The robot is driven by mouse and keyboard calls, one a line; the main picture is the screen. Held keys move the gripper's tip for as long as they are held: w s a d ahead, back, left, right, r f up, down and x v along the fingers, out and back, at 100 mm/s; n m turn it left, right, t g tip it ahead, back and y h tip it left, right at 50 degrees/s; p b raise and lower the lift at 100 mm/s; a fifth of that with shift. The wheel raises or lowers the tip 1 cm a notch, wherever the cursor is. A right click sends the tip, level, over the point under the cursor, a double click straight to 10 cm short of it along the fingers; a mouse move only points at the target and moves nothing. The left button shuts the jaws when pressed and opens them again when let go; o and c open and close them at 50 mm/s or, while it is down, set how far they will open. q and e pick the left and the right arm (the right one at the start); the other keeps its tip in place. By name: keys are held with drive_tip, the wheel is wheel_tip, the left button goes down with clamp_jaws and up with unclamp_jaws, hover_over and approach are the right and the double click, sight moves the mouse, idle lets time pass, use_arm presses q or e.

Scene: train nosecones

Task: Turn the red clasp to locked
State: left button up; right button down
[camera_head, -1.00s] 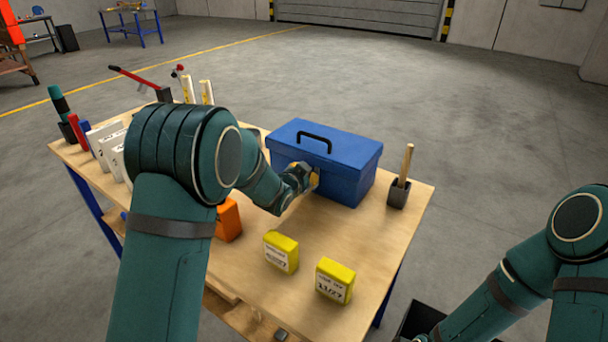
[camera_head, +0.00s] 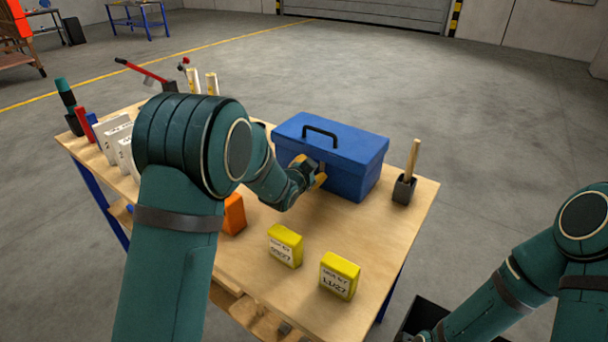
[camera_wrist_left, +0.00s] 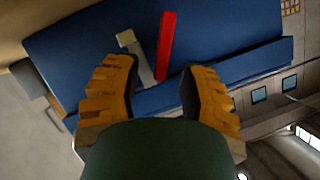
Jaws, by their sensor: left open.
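The blue toolbox (camera_head: 345,155) stands on the wooden workbench with its lid down and its black handle on top. In the left wrist view the red clasp (camera_wrist_left: 167,42) is a narrow bar lying across the toolbox (camera_wrist_left: 90,50) front. A grey-beige latch piece (camera_wrist_left: 135,57) sits beside it. My left gripper (camera_head: 312,170) is at the toolbox front. In the wrist view its yellow-tipped fingers (camera_wrist_left: 161,70) are open, one on each side of the clasp's near end; contact cannot be told. The clasp is hidden in the head view. My right arm shows at the lower right; its gripper is out of view.
Two yellow boxes (camera_head: 285,246) (camera_head: 339,276) and an orange block (camera_head: 234,214) stand on the workbench (camera_head: 375,232). White cards (camera_head: 113,133) and a red lever (camera_head: 145,71) are at left.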

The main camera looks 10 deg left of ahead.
use_arm(q)
drive_tip(key=v, duration=1.1)
drive_tip(key=shift+s, duration=0.2)
drive_tip(key=shift+a+r, duration=0.1)
